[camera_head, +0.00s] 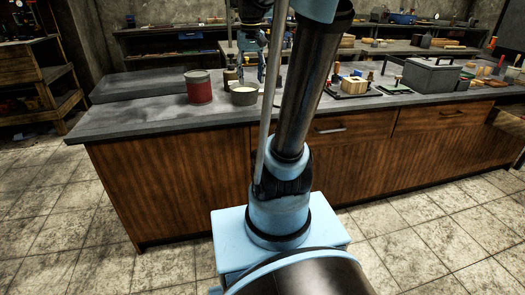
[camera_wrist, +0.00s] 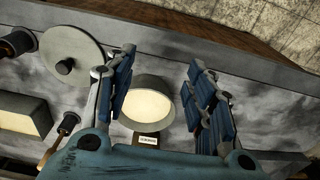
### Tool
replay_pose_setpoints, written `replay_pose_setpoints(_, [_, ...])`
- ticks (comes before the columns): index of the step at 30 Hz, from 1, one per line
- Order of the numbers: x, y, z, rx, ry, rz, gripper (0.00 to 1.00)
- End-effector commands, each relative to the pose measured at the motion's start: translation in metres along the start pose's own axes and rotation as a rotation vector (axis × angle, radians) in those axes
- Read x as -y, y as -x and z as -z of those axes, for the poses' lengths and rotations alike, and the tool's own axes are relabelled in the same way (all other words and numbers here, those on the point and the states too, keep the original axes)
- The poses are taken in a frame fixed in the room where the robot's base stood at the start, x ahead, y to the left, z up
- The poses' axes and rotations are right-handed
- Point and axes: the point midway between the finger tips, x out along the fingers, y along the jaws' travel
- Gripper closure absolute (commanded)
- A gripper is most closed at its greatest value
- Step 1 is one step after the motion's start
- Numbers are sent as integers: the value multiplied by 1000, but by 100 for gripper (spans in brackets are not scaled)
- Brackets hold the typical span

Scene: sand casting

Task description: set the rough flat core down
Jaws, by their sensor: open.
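My gripper (camera_head: 262,72) is over the grey worktop, close to a pale round pot (camera_head: 243,94). In the wrist view its blue fingers (camera_wrist: 163,66) are spread wide, with nothing seen held between them. The grey pot (camera_wrist: 128,113) with a cream filling lies below the gap between the fingers. I cannot make out the rough flat core with certainty in either view. My arm hides part of the worktop in the head view.
A red can (camera_head: 199,87) stands left of the pot. In the wrist view a round grey disc with a knob (camera_wrist: 88,42) and a block with a pale top (camera_wrist: 22,112) lie to the left. A grey toolbox (camera_head: 430,76) stands at the right.

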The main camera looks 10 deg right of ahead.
Motion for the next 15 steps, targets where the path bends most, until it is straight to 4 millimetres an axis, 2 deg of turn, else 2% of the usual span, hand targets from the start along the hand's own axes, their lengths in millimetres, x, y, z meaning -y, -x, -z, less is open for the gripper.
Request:
replay_pose_setpoints(1, [0, -9, -18, -8, 1, 0, 50])
replay_pose_setpoints(3, [0, -22, -39, -19, 2, 0, 50])
replay_pose_setpoints(8, [1, -53, -87, -44, 5, -1, 50])
replay_pose_setpoints(15, [1, -111, -152, -81, 10, -2, 50])
